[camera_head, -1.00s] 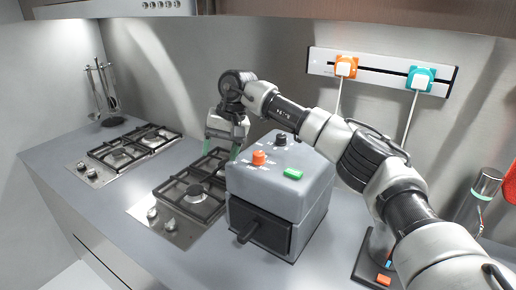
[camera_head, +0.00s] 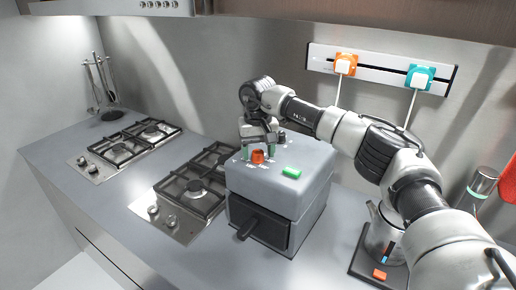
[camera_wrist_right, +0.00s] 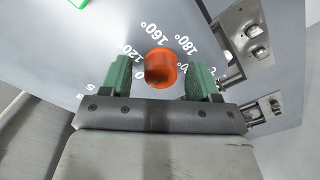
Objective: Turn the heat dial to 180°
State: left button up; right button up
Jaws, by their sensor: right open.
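The orange heat dial (camera_head: 257,157) sits on top of the grey box-shaped appliance (camera_head: 268,190). In the right wrist view the dial (camera_wrist_right: 160,68) is ringed by printed marks, with 120°, 160° and 180° legible. I cannot tell which mark it points to. My right gripper (camera_head: 260,150) is over the appliance top. In the wrist view its green fingers (camera_wrist_right: 159,78) are open, one on each side of the dial, with a gap showing on both sides. My left gripper is not in view.
A green button (camera_head: 291,172) is on the appliance top, and a dark drawer handle (camera_head: 247,228) juts from its front. A gas hob (camera_head: 170,212) stands close on the left. A kettle (camera_head: 378,240) stands to the right, partly behind my right arm.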

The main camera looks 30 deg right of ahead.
jog(key=shift+f, duration=0.3)
jog(key=c, duration=0.9)
jog(key=shift+m, duration=0.3)
